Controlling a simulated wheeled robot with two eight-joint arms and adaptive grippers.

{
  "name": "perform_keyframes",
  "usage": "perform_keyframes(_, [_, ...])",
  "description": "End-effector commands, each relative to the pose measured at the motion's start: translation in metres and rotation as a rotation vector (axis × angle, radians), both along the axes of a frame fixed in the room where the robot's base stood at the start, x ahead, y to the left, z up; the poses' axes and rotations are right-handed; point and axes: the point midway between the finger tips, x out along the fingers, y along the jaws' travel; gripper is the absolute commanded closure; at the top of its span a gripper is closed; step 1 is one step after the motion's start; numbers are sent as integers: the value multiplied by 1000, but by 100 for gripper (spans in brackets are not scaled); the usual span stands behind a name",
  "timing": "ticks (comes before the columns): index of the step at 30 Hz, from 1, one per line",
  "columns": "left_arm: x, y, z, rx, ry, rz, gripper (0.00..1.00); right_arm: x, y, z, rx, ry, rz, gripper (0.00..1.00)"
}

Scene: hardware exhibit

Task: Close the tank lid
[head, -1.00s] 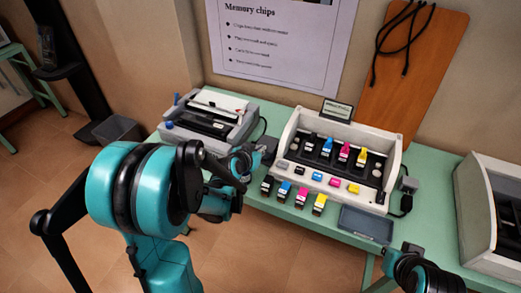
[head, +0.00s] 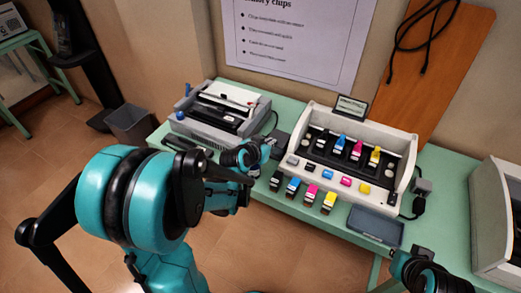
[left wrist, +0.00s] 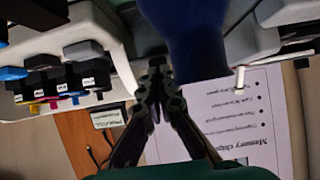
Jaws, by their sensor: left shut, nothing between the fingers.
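I cannot make out for certain which part is the tank lid. A white printer (head: 393,197) stands open on the green table, with coloured cartridges inside. A flat dark grey tray or cover (head: 375,226) lies at its front right. My left gripper (head: 266,149) is shut and empty, just left of the white printer beside a small dark box (head: 280,143). In the left wrist view its fingertips (left wrist: 158,72) are together below a large dark blue shape (left wrist: 195,40) that I cannot identify. My right gripper (head: 415,262) is at the bottom right; its fingers are unclear.
A grey machine (head: 215,112) with blue knobs stands left of the white printer. Several cartridges (head: 310,195) sit along the table front. A plug and cable (head: 421,187) are at the white printer's right. Another pale machine (head: 490,225) stands at the right edge.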

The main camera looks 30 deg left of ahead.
Motion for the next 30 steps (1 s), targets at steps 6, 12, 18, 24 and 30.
perform_keyframes(6, [-40, 0, 21, 0, 0, 1, 100, 0, 0, 0, 0, 0, 0, 100])
perform_keyframes(12, [-68, 0, 36, 0, -2, 1, 100, 0, 0, 0, 0, 0, 0, 100])
perform_keyframes(18, [-86, 0, 47, 0, -2, 0, 100, 0, 0, 0, 0, 0, 0, 100])
perform_keyframes(24, [-93, 0, 51, -1, -3, -1, 100, 0, 0, 0, 0, 0, 0, 100])
perform_keyframes(30, [-95, -4, 51, -3, 5, -5, 100, 0, 0, 0, 0, 0, 0, 100])
